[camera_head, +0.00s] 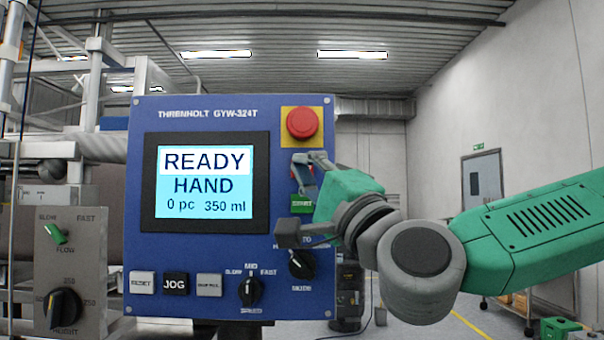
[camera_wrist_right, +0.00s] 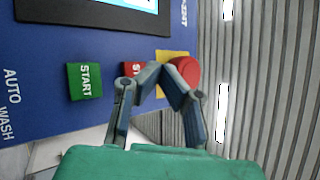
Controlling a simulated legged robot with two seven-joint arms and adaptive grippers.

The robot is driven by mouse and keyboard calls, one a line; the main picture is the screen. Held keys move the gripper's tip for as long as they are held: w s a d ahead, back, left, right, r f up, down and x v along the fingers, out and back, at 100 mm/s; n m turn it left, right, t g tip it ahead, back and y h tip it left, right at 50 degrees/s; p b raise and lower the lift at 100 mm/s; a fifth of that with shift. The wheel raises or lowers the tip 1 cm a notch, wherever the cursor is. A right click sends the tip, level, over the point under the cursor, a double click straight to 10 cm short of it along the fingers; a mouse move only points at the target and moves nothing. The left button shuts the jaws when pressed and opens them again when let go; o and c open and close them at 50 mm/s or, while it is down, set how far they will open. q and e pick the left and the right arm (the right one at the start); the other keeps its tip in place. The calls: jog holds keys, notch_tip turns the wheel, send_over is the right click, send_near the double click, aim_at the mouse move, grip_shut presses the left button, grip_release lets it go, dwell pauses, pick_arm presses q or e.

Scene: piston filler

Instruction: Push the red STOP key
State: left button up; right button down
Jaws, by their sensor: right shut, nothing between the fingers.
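The blue control panel (camera_head: 230,123) faces me. The red STOP key (camera_wrist_right: 131,68) shows in the wrist view between the green START key (camera_wrist_right: 85,81) and the red mushroom button (camera_wrist_right: 184,70). It is partly covered by the fingers there, and in the head view my right gripper mostly hides it. My right gripper (camera_head: 308,158) is shut and empty in front of the panel's right side, below the mushroom button (camera_head: 302,122). In the wrist view its fingertips (camera_wrist_right: 161,72) overlap the STOP key's edge. I cannot tell whether they touch it. My left gripper is in neither view.
The screen (camera_head: 205,190) reads READY, HAND, 0 pc, 350 ml. Below it are several keys, including JOG (camera_head: 175,283), and a speed knob (camera_head: 250,291). A grey box (camera_head: 70,270) with knobs stands at left. Right of the panel is mostly open floor with a cart (camera_head: 510,310).

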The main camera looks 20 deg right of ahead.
jog(key=shift+s+a+b, duration=0.15)
jog(key=shift+s+a, duration=0.15)
jog(key=shift+s, duration=0.6)
jog(key=shift+s+a+b, duration=0.15)
jog(key=shift+s+a, duration=0.1)
jog(key=shift+s, duration=0.6)
